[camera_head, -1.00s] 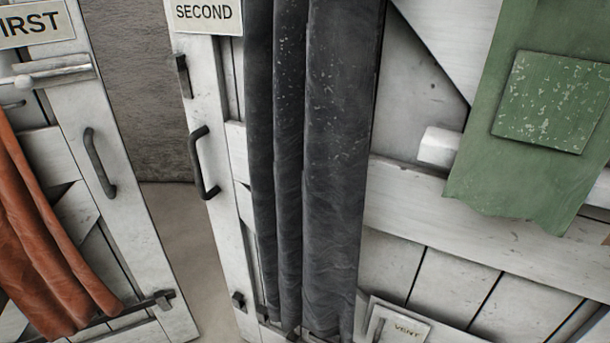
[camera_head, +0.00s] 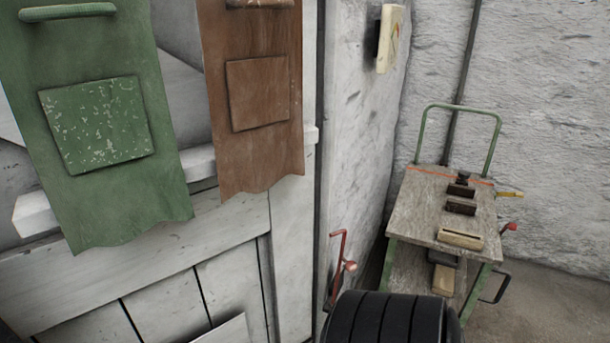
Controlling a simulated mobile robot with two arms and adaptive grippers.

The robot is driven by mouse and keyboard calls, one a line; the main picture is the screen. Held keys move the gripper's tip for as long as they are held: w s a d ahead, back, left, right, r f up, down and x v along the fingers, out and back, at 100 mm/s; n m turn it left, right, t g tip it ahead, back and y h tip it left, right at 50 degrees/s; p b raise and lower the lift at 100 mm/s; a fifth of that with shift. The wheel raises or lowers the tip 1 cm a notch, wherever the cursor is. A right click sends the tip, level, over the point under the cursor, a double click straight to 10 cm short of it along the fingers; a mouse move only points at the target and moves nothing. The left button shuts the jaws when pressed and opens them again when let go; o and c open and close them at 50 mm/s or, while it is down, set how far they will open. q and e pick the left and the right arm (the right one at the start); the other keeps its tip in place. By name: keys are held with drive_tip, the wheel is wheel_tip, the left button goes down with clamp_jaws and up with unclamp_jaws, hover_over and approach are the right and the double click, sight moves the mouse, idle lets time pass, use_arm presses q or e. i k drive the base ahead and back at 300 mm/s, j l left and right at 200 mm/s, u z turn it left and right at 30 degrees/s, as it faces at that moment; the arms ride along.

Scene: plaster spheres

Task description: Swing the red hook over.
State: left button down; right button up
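A thin red metal hook (camera_head: 338,262) shows low in the middle of the head view. It is on or beside the right edge of the white plank door (camera_head: 292,245), close to the corner with the plaster wall. It has a bent top and a small reddish knob on its right side. Its lower end runs down beside a black ribbed part that I take to be my own arm. Neither of my grippers shows in this view, so I cannot tell how they stand to the hook.
A green apron (camera_head: 165,190) and a brown apron (camera_head: 262,160) hang on the white planks at left. A wooden cart (camera_head: 415,215) with a green handle, carrying brushes and blocks, stands at right by the rough wall (camera_head: 555,120). Bare floor (camera_head: 560,310) shows at lower right.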

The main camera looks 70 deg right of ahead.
sight(351, 266)
drive_tip(key=z, duration=2.4)
